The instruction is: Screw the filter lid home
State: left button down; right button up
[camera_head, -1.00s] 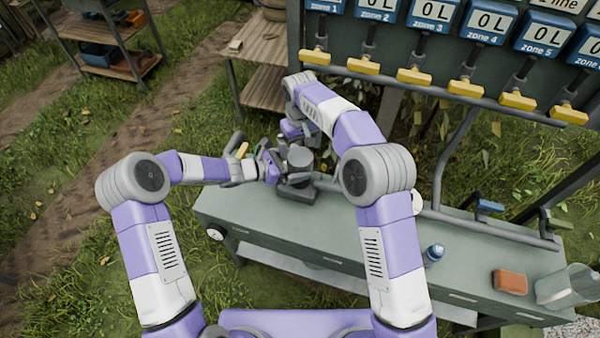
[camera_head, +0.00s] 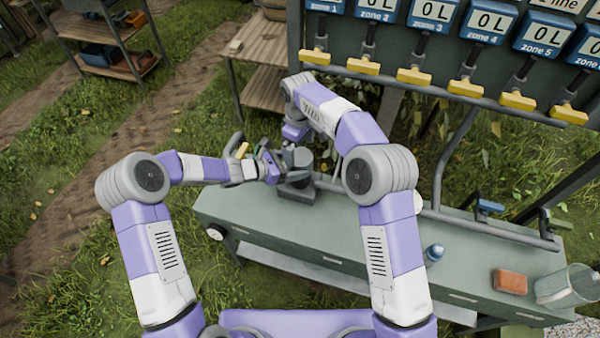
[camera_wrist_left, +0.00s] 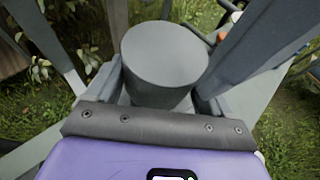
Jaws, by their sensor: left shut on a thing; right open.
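The grey filter (camera_head: 299,182) stands upright on a dark base at the bench's left end. My left gripper (camera_head: 273,166) reaches it from the left and is shut on it. In the left wrist view the round, flat-topped grey cylinder of the filter (camera_wrist_left: 162,55) sits between the two fingers. I cannot tell where its lid ends and its body begins. My right gripper (camera_head: 289,153) is open just above and behind the filter, pointing down. It is small and partly hidden, so I cannot tell if it touches the lid.
The green bench (camera_head: 330,225) runs to the right, its middle clear. A blue-capped bottle (camera_head: 435,253), an orange-brown block (camera_head: 510,282) and a clear container (camera_head: 566,286) stand at its right. Yellow-handled valves (camera_head: 414,76) hang behind. A wooden shelf (camera_head: 262,45) stands behind left.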

aim_at(300, 157)
jog(key=n, duration=0.4)
jog(key=shift+s+f, duration=0.1)
jog(key=n, duration=2.6)
jog(key=shift+r, duration=0.2)
jog(key=shift+f, duration=4)
